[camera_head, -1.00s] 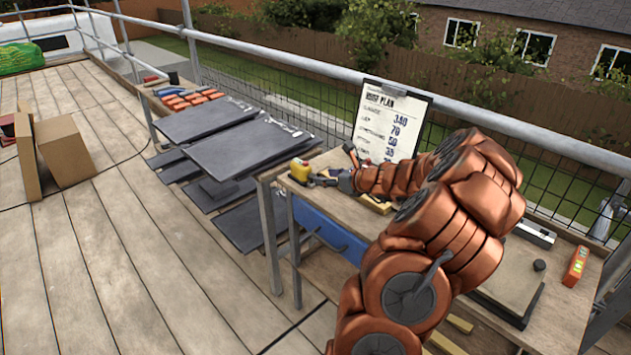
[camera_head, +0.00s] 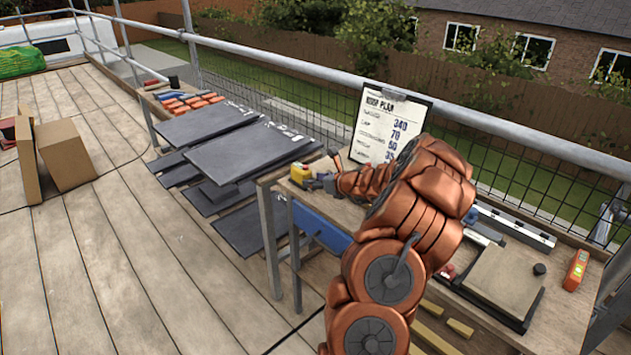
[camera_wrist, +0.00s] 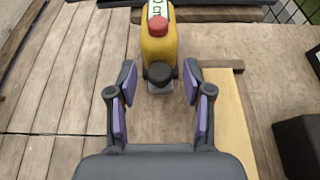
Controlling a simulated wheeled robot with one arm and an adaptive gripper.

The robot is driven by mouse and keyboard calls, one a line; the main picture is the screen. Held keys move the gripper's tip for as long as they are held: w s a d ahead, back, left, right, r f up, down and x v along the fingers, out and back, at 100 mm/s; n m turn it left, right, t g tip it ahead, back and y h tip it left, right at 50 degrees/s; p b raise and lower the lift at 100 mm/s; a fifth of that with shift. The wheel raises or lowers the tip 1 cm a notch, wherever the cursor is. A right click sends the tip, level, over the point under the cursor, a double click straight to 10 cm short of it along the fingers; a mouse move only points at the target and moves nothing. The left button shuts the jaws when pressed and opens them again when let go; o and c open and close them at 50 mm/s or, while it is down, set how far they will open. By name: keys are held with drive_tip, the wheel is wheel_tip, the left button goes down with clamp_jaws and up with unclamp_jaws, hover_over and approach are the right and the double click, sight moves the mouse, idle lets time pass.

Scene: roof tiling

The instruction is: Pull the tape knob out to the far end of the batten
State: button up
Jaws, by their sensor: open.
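The yellow tape measure (camera_head: 300,170) stands at the left end of the workbench (camera_head: 340,207). In the wrist view the tape measure (camera_wrist: 158,45) has a red button on top and a dark round knob (camera_wrist: 158,73) at its near side. My gripper (camera_wrist: 158,82) is open, with its purple-padded fingers apart on either side of the knob and short of touching it. In the head view my gripper (camera_head: 328,184) is just right of the tape measure. The batten cannot be made out for sure; a pale wooden strip (camera_wrist: 232,120) lies right of my gripper.
A clipboard with a roof plan (camera_head: 387,125) stands at the bench's back. Dark slates (camera_head: 240,150) lie left of the bench. A scaffold rail runs behind.

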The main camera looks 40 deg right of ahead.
clamp_jaws()
idle(0.3)
idle(0.3)
